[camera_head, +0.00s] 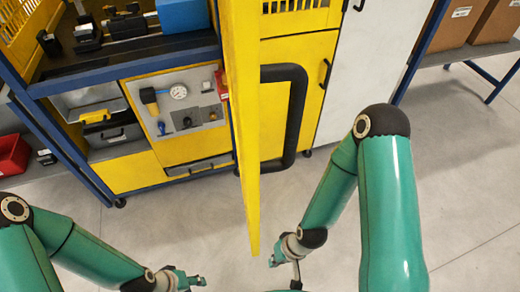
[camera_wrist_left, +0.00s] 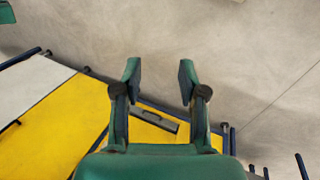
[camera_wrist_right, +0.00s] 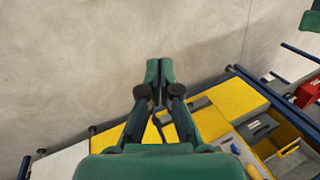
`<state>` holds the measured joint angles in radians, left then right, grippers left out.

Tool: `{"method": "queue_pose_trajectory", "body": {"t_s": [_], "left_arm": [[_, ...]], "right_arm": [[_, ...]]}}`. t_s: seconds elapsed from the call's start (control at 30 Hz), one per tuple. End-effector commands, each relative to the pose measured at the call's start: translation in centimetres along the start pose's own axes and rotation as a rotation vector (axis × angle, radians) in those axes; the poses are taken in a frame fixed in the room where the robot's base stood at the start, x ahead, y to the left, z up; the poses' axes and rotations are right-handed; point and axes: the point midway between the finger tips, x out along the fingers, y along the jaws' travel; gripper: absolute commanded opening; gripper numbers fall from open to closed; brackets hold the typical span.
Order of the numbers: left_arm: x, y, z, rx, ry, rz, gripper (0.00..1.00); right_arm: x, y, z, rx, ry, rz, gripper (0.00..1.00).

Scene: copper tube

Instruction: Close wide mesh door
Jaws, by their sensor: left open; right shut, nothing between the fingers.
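The wide yellow door (camera_head: 243,120) stands open in the head view, seen nearly edge-on, pointing toward me. A large black handle (camera_head: 297,120) projects from its right side. The mesh of this door cannot be made out at this angle. My left gripper (camera_head: 196,281) is low, left of the door's near end, and apart from it. It is open and empty in the left wrist view (camera_wrist_left: 158,75). My right gripper (camera_head: 274,262) is right of the door's near end and below the handle, with its fingers together and empty in the right wrist view (camera_wrist_right: 159,65).
Left of the door is an open workbench (camera_head: 120,55) with tools and a gauge panel (camera_head: 178,100). A closed yellow cabinet front (camera_head: 312,50) and a white door (camera_head: 360,60) stand behind. A red bin (camera_head: 12,155) lies far left. The floor (camera_head: 460,180) at right is clear.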

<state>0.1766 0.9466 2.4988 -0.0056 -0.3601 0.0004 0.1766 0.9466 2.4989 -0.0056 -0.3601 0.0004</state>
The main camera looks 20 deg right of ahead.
Motion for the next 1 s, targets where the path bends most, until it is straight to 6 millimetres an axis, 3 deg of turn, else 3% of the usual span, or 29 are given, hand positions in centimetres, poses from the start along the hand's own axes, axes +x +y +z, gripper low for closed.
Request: {"method": "queue_pose_trajectory", "body": {"t_s": [0.2, 0.37, 0.57, 0.67, 0.77, 0.87, 1.0], "left_arm": [[0.0, 0.0, 0.0, 0.0, -0.001, 0.0, 0.42], [-0.1, 0.0, 0.0, 0.0, -0.001, 0.0, 0.68], [-0.7, 0.2, 0.0, 0.0, 0.0, 0.0, 1.0], [-1.2, 0.4, 0.0, 0.0, 0.0, 0.0, 1.0], [-1.7, 0.6, 0.0, 0.0, 0.0, 0.0, 1.0], [-2.2, 0.8, 0.0, 0.0, 0.0, 0.0, 1.0], [-2.9, 1.1, 0.0, 0.0, 0.0, 0.0, 1.0]], "right_arm": [[0.0, 0.0, 0.0, 0.0, -0.001, 0.0, 0.0], [-0.4, 0.3, -0.1, 0.03, -0.011, 0.005, 0.0], [-3.0, 1.9, -0.2, 0.273, -0.113, 0.023, 0.0], [-5.8, 2.4, -0.3, 0.5, -0.21, 0.005, 0.0], [-9.9, 1.7, -0.6, 0.761, -0.332, -0.064, 0.0], [-15.2, 0.1, -1.8, 1.003, -0.466, -0.188, 0.0], [-24.3, -2.5, -4.3, 1.244, -0.655, -0.428, 0.0]]}}
